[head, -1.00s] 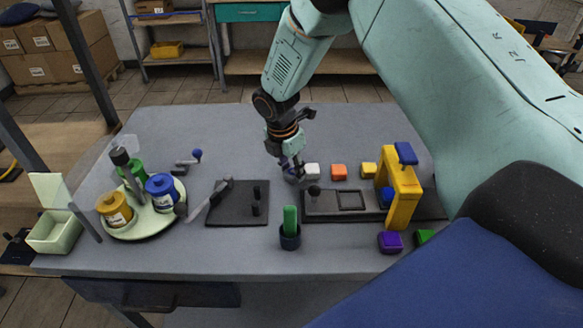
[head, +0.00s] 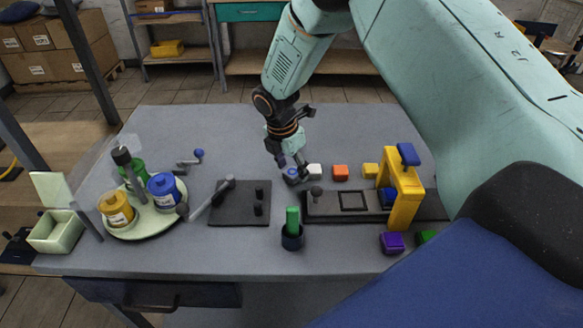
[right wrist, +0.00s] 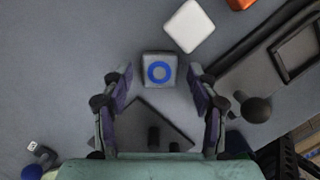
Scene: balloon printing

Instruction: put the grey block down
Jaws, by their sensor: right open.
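In the head view the grey block (head: 292,175) is partly hidden by the gripper. My right gripper (head: 292,170) is open with its fingertips close above the block; it also shows in the right wrist view (right wrist: 160,82). A gap shows between the block and each finger there. My left gripper is not in view.
A white block (head: 314,171), an orange block (head: 340,172) and a yellow block (head: 370,170) stand to the right. A yellow press frame (head: 404,200) on a dark base is farther right. A black plate (head: 232,212) and a round tray (head: 150,226) with jars lie left.

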